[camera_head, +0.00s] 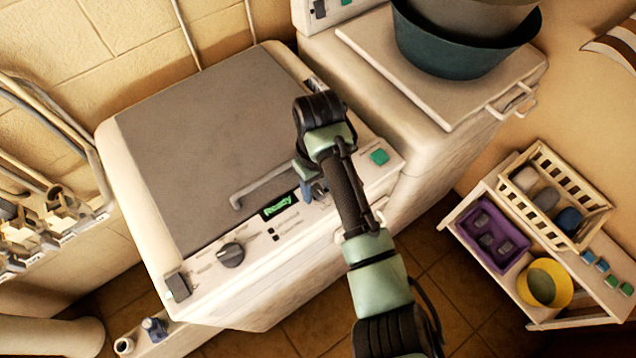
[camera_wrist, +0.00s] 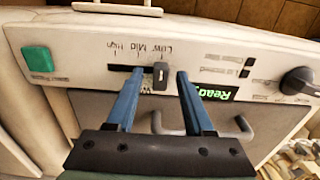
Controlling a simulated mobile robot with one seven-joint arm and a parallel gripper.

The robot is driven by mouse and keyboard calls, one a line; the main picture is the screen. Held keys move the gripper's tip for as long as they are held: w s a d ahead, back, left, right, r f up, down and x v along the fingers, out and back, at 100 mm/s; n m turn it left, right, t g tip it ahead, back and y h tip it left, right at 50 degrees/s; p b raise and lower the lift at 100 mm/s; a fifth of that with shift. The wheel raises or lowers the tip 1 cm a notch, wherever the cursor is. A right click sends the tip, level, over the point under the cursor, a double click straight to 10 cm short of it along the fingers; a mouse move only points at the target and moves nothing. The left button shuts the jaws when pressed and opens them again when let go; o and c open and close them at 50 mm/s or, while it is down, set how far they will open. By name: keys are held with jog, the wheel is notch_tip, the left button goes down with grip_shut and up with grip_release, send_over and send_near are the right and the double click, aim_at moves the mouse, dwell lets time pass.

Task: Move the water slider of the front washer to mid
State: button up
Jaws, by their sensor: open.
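The front washer (camera_head: 205,150) has a grey lid and a light control panel (camera_wrist: 85,50). In the wrist view its water slider (camera_wrist: 160,76), a small dark grey knob, sits at the right end of a dark slot. The labels above read Low, Mid and High from right to left, and the knob is under Low. My gripper (camera_wrist: 158,75) is open, with one blue finger on each side of the knob. I see small gaps beside the knob but cannot tell its depth between the tips. In the head view my gripper (camera_head: 312,192) is over the panel and hides the slider.
A green button (camera_head: 379,157), a lit Ready display (camera_head: 279,206) and a dark dial (camera_head: 231,254) are on the panel. The lid's handle (camera_head: 262,187) stands out close to my gripper. A second washer (camera_head: 400,90) carries a dark teal tub (camera_head: 455,48).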

grip_shut()
dwell(1.4)
